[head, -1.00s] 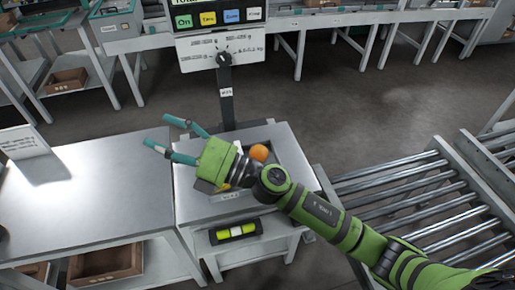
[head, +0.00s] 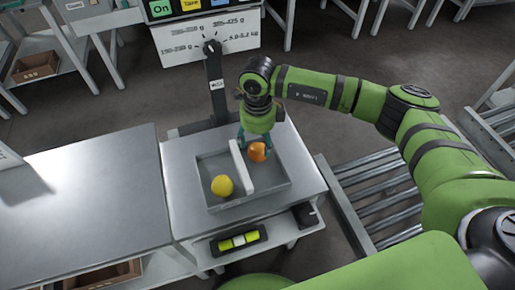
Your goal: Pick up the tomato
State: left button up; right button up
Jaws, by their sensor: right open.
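An orange tomato (head: 257,153) is in the right part of a grey tray (head: 228,204) on the scale table. A yellow, round tomato-like fruit (head: 222,186) is in the left part of the same tray. A pale divider (head: 241,167) stands between them. My right gripper (head: 254,144) points down at the orange tomato, its teal fingers open around its upper part. I cannot tell whether the fingers touch it. The gripper body hides the tray's far edge. My left gripper is not in view.
A scale post with a dial (head: 211,48) stands just behind the tray. A bare metal table (head: 80,205) lies to the left, and a roller conveyor (head: 375,195) to the right.

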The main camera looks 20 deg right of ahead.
aim_at(258, 147)
notch_tip(258, 147, down, 4)
jog(key=shift+s+r, duration=0.1)
jog(key=shift+r, duration=0.1)
jog(key=shift+f, duration=0.15)
jog(key=c, duration=0.4)
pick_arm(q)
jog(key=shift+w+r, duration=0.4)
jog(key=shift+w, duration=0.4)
pick_arm(e)
jog(key=shift+c, duration=0.2)
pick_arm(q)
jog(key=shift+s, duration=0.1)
